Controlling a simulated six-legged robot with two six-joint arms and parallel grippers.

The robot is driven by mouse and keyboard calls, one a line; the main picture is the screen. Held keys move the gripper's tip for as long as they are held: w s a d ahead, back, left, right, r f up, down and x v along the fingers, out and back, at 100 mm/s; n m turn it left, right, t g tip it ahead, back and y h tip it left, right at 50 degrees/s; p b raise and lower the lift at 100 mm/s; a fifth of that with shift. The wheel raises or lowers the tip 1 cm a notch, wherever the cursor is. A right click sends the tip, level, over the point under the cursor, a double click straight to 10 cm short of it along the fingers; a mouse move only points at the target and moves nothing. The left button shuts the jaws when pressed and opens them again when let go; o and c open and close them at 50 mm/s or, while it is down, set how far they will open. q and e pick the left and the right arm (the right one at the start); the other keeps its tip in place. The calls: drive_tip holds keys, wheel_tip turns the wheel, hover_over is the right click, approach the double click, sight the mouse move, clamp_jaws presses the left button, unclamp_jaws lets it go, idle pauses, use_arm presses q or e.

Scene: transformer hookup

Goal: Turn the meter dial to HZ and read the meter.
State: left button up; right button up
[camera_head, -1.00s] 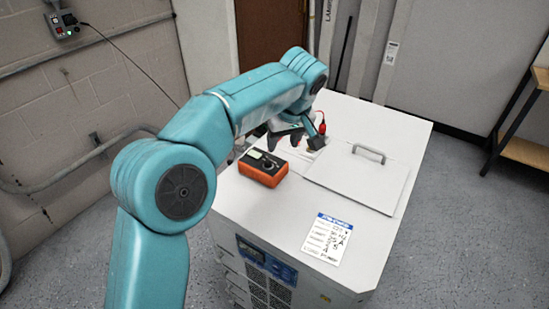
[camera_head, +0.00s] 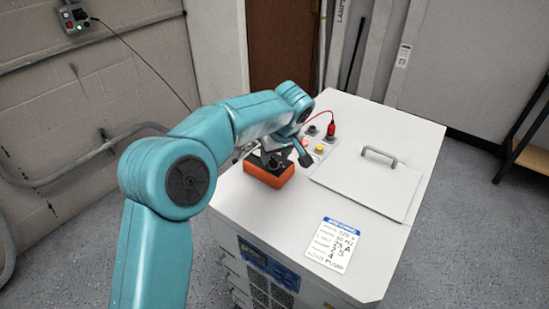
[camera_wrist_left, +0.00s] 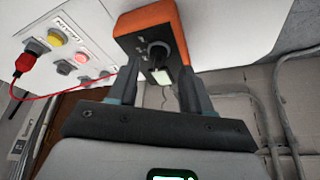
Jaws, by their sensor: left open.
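The orange meter (camera_head: 268,176) sits on the white cabinet top, partly hidden in the head view by my left gripper (camera_head: 284,160). In the left wrist view the meter (camera_wrist_left: 147,20) shows a dark face with a round black dial (camera_wrist_left: 157,52) and a small pale, lit display (camera_wrist_left: 161,76). The dial's setting and any reading are too small to tell. My left gripper (camera_wrist_left: 158,84) is open and empty, its two fingers on either side of the meter's face. I cannot tell whether they touch it. My right gripper is not in view.
The white cabinet (camera_head: 290,215) has a lid with a handle (camera_head: 380,155) and a label card (camera_head: 335,246). Behind the meter are a red plug with a red lead (camera_head: 331,131) and several coloured terminals (camera_wrist_left: 56,38). A grey wall box (camera_head: 80,16) hangs at left.

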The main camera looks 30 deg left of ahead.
sight(274, 162)
use_arm(q)
drive_tip(key=x, duration=0.3)
drive_tip(key=shift+w+d, duration=0.1)
drive_tip(key=shift+w, duration=0.05)
drive_tip(key=shift+r, duration=0.1)
clamp_jaws()
drive_tip(key=shift+m, duration=0.3)
drive_tip(key=m+t+h+b, duration=0.1)
drive_tip(key=m, duration=0.3)
drive_tip(key=shift+h, duration=0.3)
idle(0.9)
